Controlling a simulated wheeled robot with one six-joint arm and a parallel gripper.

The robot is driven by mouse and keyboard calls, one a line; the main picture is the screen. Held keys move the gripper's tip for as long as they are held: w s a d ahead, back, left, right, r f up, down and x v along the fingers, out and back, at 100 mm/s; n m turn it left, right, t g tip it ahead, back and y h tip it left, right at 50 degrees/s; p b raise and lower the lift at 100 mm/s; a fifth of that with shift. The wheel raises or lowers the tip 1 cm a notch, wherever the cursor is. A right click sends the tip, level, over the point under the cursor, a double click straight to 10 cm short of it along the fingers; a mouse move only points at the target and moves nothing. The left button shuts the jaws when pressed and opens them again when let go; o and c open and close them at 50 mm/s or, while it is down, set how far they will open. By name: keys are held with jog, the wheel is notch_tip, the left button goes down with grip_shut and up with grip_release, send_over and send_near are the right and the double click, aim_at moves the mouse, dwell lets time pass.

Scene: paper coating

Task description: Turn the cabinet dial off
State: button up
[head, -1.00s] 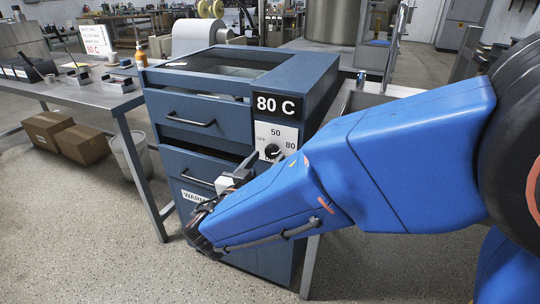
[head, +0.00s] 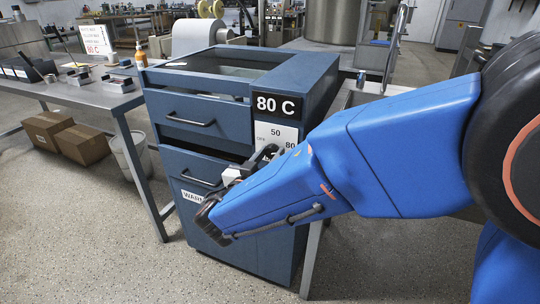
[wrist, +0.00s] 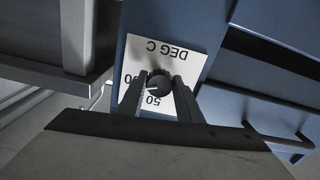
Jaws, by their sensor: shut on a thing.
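The blue cabinet (head: 290,90) carries a white dial plate (head: 287,131) marked OFF, 50 and 80, under a black "80 C" sign (head: 277,105). In the wrist view the plate (wrist: 172,52) appears upside down with "DEG C" and "50" readable. The round black dial (wrist: 159,83) sits between the two fingers of my gripper (wrist: 159,92), which is shut on it. A small light mark on the dial points towards the lower left in that view.
The cabinet's upper drawer (head: 200,122) has a bar handle, and a dark gap shows above the lower drawer. A metal table (head: 85,93) with tools stands at left, cardboard boxes (head: 82,142) and a bin (head: 133,154) beneath it. The front floor is clear.

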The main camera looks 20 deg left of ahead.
jog(key=n, duration=0.6)
jog(key=shift+n, duration=0.3)
jog(key=n, duration=0.3)
jog(key=shift+n, duration=0.3)
jog(key=n, duration=0.3)
jog(key=shift+n, duration=0.3)
jog(key=n, duration=0.7)
jog(key=shift+r, duration=0.1)
jog(key=n, duration=0.7)
jog(key=o, duration=1)
